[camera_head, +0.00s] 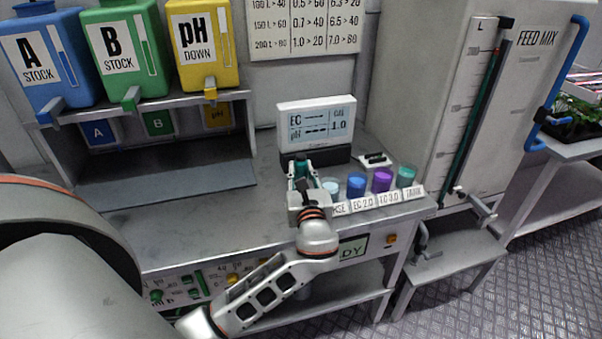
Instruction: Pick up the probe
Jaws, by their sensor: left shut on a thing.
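The probe (301,163) is a small upright piece with a dark top and teal sides, just in front of the EC/pH meter (317,117). My left gripper (301,184) is at it, with its fingers around the probe's lower part, and is shut on it. The gripper hides the probe's lower end, so I cannot tell whether it touches the bench or its holder. My right gripper is not in view.
Several cups stand right of the gripper, including a blue cup (356,184) and a purple cup (381,179), with labels in front. A small black-and-white item (375,160) lies behind them. Stock tanks (127,50) stand left; the feed mix tank (440,90) stands right. The bench's left is clear.

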